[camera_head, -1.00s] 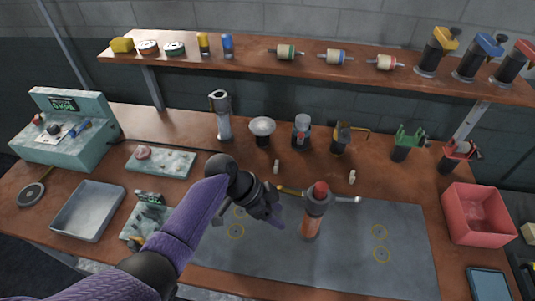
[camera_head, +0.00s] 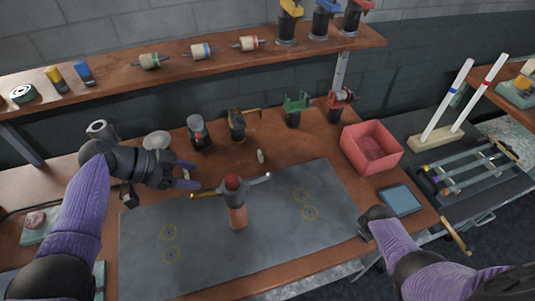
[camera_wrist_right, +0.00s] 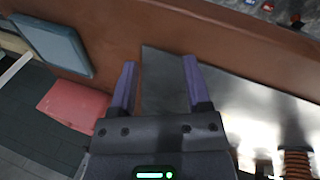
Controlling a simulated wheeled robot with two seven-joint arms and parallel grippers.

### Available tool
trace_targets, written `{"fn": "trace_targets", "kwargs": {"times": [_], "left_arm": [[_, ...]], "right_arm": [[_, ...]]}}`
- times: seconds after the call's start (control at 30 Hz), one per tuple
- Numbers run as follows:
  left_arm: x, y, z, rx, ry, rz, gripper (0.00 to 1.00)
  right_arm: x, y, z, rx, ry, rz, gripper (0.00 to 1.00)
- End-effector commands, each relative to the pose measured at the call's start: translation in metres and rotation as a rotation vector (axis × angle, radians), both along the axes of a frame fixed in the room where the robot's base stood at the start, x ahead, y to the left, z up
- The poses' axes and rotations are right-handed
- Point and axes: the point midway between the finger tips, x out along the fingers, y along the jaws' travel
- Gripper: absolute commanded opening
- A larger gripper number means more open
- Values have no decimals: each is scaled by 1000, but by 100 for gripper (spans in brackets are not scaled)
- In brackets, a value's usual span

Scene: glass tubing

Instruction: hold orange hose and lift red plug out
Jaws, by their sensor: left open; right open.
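The orange hose (camera_head: 238,218) stands upright on the grey mat (camera_head: 150,215) in the head view, with a grey collar and a side arm on either side at its top. The red plug (camera_head: 233,182) sits in the top of the collar. Ribbed orange hose (camera_wrist_right: 296,164) also shows at the lower right of the right wrist view. My left gripper (camera_head: 194,176) is open and empty, left of the plug and apart from it. My right gripper (camera_wrist_right: 158,75) is open and empty near the mat's right end; in the head view its fingers are hard to make out.
A red bin (camera_head: 370,148) and a blue-grey tray (camera_head: 400,199) are on the right of the bench. Several fittings stand behind the mat, including a red-topped one (camera_head: 198,133). A small pale peg (camera_head: 261,156) stands behind the hose. The mat's right part is clear.

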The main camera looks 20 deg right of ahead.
Motion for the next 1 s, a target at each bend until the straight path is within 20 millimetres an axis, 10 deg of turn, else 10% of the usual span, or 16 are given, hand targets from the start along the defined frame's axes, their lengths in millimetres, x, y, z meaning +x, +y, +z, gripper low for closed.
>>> {"fn": "trace_targets", "kwargs": {"times": [0.23,0.53,0.67,1.0], "left_arm": [[0,0,0,0,1,1,59],[0,0,0,1,1,1,59],[0,0,0,1,1,1,59],[0,0,0,1,1,1,59]], "right_arm": [[125,139,96,141,156,650,62],[166,230,217,149,272,1223,62],[166,237,225,148,289,1284,62],[166,237,150,150,294,1284,62]]}}
